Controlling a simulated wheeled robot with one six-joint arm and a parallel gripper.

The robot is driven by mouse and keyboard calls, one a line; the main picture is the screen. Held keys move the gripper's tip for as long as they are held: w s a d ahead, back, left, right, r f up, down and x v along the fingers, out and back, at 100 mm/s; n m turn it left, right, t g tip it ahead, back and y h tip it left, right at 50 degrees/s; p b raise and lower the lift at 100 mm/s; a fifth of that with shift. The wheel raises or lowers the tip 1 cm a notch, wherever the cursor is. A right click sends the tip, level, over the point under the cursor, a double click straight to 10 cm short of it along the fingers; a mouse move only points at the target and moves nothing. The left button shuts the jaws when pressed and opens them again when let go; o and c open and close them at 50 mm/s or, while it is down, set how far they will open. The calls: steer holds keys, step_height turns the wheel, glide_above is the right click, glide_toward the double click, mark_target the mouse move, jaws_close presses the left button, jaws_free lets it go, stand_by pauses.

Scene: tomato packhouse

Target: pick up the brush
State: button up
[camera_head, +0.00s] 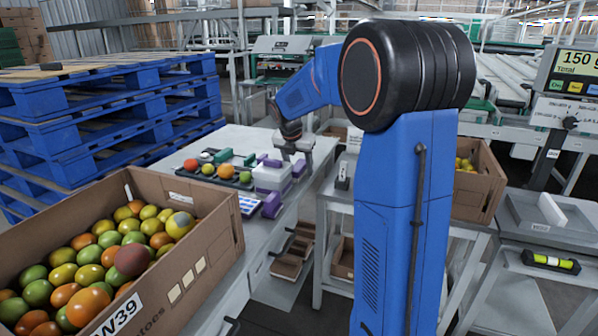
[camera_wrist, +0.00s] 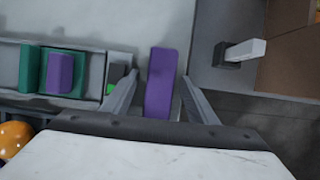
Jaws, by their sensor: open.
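A purple bar (camera_wrist: 161,84), possibly the brush, lies lengthwise between the fingers of my gripper (camera_wrist: 159,76) in the wrist view. The fingers are open, one on each side, with no clear sign of touching it. Its near end is hidden behind the gripper. In the head view my gripper (camera_head: 293,155) is low over the bench, and purple pieces lie around it, one (camera_head: 299,168) just below. No bristles can be made out, so I cannot tell for sure which thing is the brush.
A dark block with a white bar (camera_wrist: 247,49) stands on the table to the right. A carton of tomatoes (camera_head: 205,262) fills the near left. A gap separates bench and right table.

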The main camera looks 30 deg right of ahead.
mark_target(299, 165)
steer(key=shift+f, duration=0.15)
steer(key=c, duration=1.2)
steer(key=shift+o, duration=0.2)
step_height(299, 165, up, 10)
steer(key=shift+r, duration=0.3)
